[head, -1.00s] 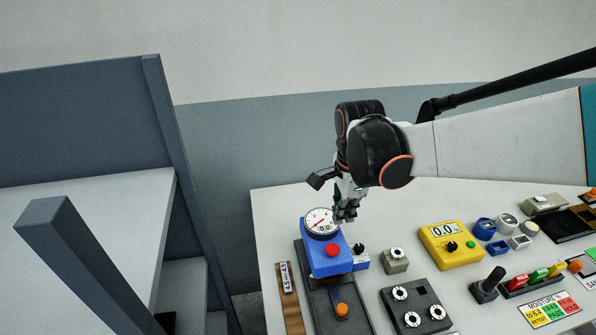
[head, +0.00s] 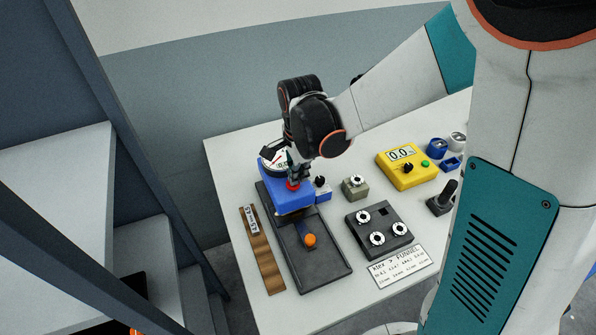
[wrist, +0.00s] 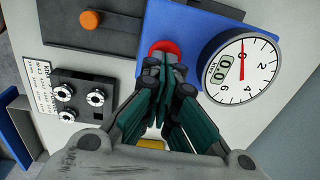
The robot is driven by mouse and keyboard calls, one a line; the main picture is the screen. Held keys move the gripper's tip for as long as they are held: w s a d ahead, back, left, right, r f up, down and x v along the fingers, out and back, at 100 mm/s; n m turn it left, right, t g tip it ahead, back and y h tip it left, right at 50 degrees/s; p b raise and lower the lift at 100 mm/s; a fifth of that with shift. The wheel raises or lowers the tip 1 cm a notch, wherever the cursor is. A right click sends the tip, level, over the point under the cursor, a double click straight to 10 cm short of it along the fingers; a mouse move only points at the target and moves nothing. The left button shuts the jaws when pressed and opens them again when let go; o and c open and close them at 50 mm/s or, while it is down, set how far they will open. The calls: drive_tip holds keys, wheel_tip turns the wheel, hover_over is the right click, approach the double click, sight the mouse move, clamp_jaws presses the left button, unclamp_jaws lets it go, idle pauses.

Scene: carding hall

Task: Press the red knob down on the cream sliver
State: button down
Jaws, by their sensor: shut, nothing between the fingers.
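The red knob (head: 293,185) is on top of the blue gauge block (head: 287,196), beside its round white dial (head: 274,160). In the wrist view the red knob (wrist: 160,47) is partly covered by my fingertips. My gripper (head: 293,174) is shut and empty, pointing down at the knob. In the wrist view my closed fingers (wrist: 165,62) overlap the knob; I cannot tell whether they touch it. I cannot make out the cream sliver; the blue block may hide it.
The block stands on a dark base plate (head: 318,264) with an orange knob (head: 310,240). A wooden strip (head: 262,258) lies to its left. A small grey block (head: 355,187), a dark weight holder (head: 364,236) and a yellow meter (head: 398,176) are to the right.

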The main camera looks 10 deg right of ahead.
drive_tip(key=shift+f+b, duration=0.85)
drive_tip(key=shift+f, duration=0.1)
drive_tip(key=shift+s+r, duration=0.1)
drive_tip(key=shift+s, duration=0.05)
drive_tip(key=shift+d+r+p, duration=0.1)
drive_tip(key=shift+r+p, duration=0.4)
wheel_tip(320, 180, up, 13)
drive_tip(key=p, duration=0.4)
drive_tip(key=shift+s, duration=0.35)
